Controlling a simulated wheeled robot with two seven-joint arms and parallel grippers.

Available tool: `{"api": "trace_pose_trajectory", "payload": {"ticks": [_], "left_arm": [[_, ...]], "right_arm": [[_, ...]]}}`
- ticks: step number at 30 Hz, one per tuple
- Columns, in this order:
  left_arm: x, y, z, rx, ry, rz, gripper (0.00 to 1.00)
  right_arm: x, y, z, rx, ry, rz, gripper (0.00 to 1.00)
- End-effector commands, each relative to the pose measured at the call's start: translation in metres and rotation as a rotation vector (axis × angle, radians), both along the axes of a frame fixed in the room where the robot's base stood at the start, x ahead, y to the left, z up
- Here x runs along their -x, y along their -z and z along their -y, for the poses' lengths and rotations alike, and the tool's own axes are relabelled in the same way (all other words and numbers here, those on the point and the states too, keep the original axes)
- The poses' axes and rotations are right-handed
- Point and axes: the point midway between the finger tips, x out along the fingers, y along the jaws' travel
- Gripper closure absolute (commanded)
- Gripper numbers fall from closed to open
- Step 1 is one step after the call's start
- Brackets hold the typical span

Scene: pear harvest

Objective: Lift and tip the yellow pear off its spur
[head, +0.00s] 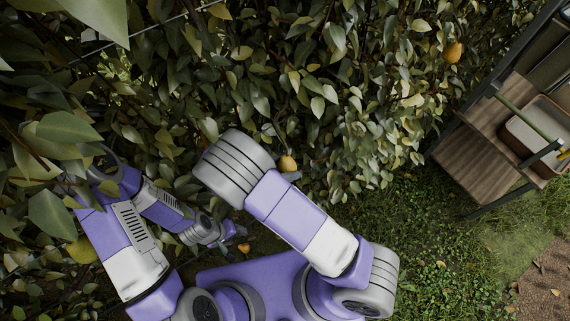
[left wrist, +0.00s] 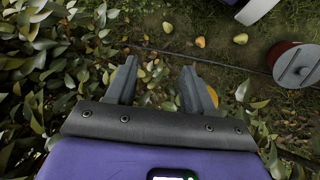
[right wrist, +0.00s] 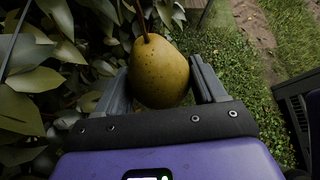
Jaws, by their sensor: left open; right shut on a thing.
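The yellow pear (right wrist: 160,72) sits between the two fingers of my right gripper (right wrist: 159,84), which is shut on it. Its brown stem runs up to a reddish twig among leaves at the top of the right wrist view. The pear hangs nearly upright. In the head view a small yellow pear (head: 287,162) shows beside the end of my right arm, with a bit of grey finger by it; most of that gripper is hidden. My left gripper (left wrist: 158,85) is open and empty, low down and facing the ground; it also shows in the head view (head: 236,236).
Dense leaves fill the left and top. Another pear (head: 453,52) hangs at upper right. Fallen pears (left wrist: 200,42) lie on the soil. A red container with a grey top (left wrist: 298,65) stands there. A wooden shelf (head: 480,155) with a tray (head: 508,135) stands at right.

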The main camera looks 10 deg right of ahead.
Motion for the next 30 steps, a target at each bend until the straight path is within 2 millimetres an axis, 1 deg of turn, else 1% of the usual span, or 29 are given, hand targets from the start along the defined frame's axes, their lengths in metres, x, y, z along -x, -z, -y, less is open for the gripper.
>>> {"api": "trace_pose_trajectory", "payload": {"ticks": [8, 24, 30], "left_arm": [[0.0, 0.0, 0.0, 0.0, 0.0, 0.0, 0.47], [0.0, -0.025, 0.0, 0.0, 0.0, 0.0, 0.47], [0.0, -0.025, 0.0, 0.0, 0.0, 0.0, 0.47]], "right_arm": [[0.0, 0.0, 0.0, 0.0, 0.0, -0.002, 0.65], [0.009, -0.005, -0.003, -0.036, 0.0, -0.125, 0.65], [0.009, -0.004, -0.003, -0.038, -0.001, -0.134, 0.65]]}}
